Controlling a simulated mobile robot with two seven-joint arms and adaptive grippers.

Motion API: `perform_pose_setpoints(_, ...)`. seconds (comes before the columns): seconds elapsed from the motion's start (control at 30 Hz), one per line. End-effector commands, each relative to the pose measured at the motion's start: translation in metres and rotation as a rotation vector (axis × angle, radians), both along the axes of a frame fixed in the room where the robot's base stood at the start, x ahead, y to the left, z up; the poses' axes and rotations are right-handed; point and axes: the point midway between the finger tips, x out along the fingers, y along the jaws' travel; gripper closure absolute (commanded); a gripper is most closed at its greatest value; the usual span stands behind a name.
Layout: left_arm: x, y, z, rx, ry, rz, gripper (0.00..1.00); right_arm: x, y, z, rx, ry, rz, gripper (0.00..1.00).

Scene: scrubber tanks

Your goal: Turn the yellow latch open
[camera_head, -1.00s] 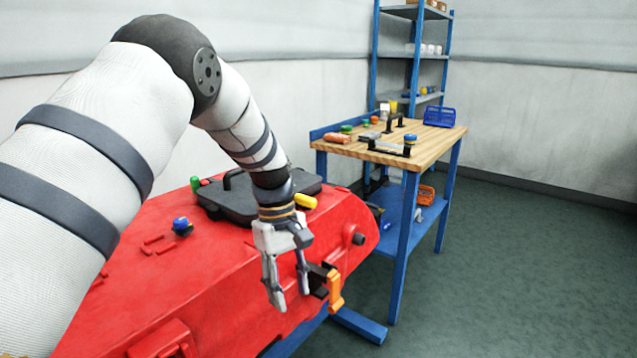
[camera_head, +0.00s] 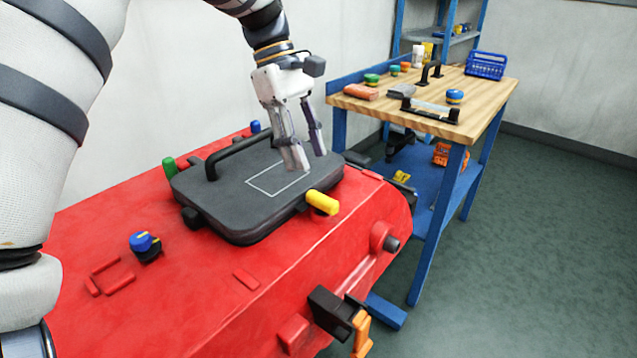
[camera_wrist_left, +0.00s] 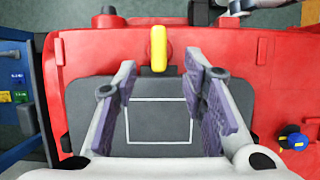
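The yellow latch (camera_head: 322,202) is a short rounded handle at the near right edge of the dark grey lid (camera_head: 240,221) on the red tank (camera_head: 215,306). In the left wrist view the yellow latch (camera_wrist_left: 158,48) stands upright in the picture at the lid's edge, beyond and between the fingertips. My left gripper (camera_head: 306,160) is above the lid, pointing down, behind the latch and apart from it. Its fingers are spread with nothing between them; the left wrist view also shows the open gripper (camera_wrist_left: 166,82).
A green latch (camera_head: 169,167), a blue knob (camera_head: 145,245) and a black lid handle (camera_head: 250,155) are on the tank. An orange lever (camera_head: 361,335) on a black bracket sticks out in front. A wooden workbench (camera_head: 480,98) with tools stands right.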

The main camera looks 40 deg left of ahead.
Motion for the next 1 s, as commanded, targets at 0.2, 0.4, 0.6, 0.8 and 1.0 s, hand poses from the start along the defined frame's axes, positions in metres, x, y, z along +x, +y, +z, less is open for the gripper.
perform_pose_setpoints(0.2,-0.002,-0.021,-0.048,0.0,0.001,-0.002,0.62,0.004,0.0,0.003,0.0,-0.012,0.0,0.48)
perform_pose_setpoints(0.4,-0.002,-0.03,-0.07,-0.001,-0.001,-0.001,0.62,0.004,0.0,0.003,0.0,-0.014,0.0,0.48)
perform_pose_setpoints(0.6,-0.002,-0.03,-0.073,0.0,-0.002,0.0,0.62,0.004,0.0,0.003,0.0,-0.014,0.0,0.48)
perform_pose_setpoints(0.8,-0.002,-0.03,-0.072,0.0,-0.002,0.0,0.91,0.004,0.0,0.003,0.001,-0.014,0.001,0.48)
perform_pose_setpoints(1.0,-0.002,-0.03,-0.072,0.0,-0.002,-0.001,1.0,0.004,0.0,0.003,0.001,-0.014,0.001,0.48)
